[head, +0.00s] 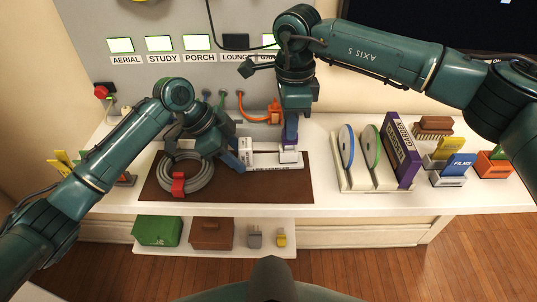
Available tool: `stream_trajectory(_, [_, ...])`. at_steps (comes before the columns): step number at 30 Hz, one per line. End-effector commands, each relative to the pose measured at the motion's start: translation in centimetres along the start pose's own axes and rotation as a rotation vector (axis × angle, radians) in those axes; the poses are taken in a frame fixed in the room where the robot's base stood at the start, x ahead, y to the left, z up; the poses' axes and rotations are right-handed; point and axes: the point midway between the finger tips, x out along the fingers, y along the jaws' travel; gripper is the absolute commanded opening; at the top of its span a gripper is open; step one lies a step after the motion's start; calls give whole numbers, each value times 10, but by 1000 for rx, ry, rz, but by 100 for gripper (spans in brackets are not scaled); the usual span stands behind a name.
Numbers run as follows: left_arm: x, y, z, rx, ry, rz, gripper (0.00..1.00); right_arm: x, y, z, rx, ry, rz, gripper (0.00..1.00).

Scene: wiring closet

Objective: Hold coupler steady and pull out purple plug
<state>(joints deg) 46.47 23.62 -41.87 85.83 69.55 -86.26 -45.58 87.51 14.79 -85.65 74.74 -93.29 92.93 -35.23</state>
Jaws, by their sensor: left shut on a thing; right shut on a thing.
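The white coupler (268,161) lies on the brown mat, low and long, with a raised white block (245,146) at its left end and another at its right end. My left gripper (239,163) is at the coupler's left end, shut on it; its fingertips partly hide that end. My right gripper (290,122) points down over the right end, shut on the purple plug (290,134). The plug is upright, directly above the right-hand white block. I cannot tell whether it is still seated or just clear.
A grey cable coil with a red tie (178,184) lies on the brown mat (225,190) by my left forearm. A disc rack (372,182) stands right of the mat. The mat's front right is clear.

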Motion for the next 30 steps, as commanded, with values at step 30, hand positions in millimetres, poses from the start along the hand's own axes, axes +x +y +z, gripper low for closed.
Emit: stream_trajectory(30, [0, 0, 0, 1, 1, -1, 45, -44, 0, 0, 0, 0, 0, 0])
